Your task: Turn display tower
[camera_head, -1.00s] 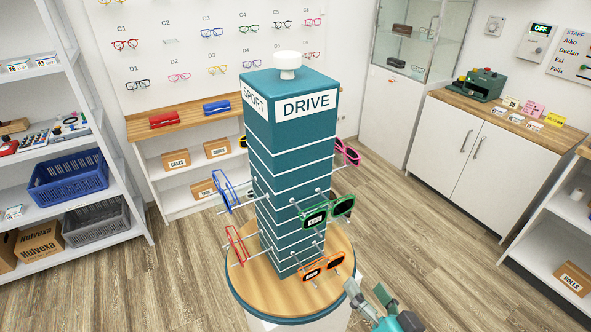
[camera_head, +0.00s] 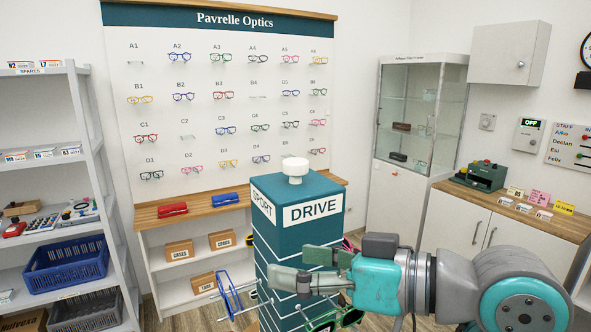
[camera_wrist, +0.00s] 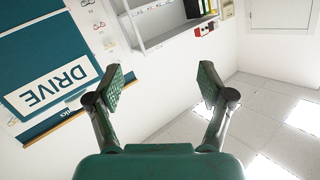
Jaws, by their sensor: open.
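The display tower (camera_head: 308,238) is a teal square column with white lines and a white knob (camera_head: 295,170) on top. Its DRIVE face shows towards the right front and its SPORT face at the left. My gripper (camera_head: 302,268) is open and empty, in front of the DRIVE face below the label, hiding part of it. I cannot tell whether it touches the tower. In the wrist view, the tower's DRIVE label (camera_wrist: 58,88) is at the left, outside the open fingers (camera_wrist: 162,82); nothing is between them.
Blue glasses (camera_head: 229,294) stick out at the tower's left and green glasses (camera_head: 335,320) below my gripper. A white shelf with a blue basket (camera_head: 66,262) is at the left. A wall counter with red (camera_head: 172,209) and blue cases stands behind; a glass cabinet (camera_head: 421,115) is at the back right.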

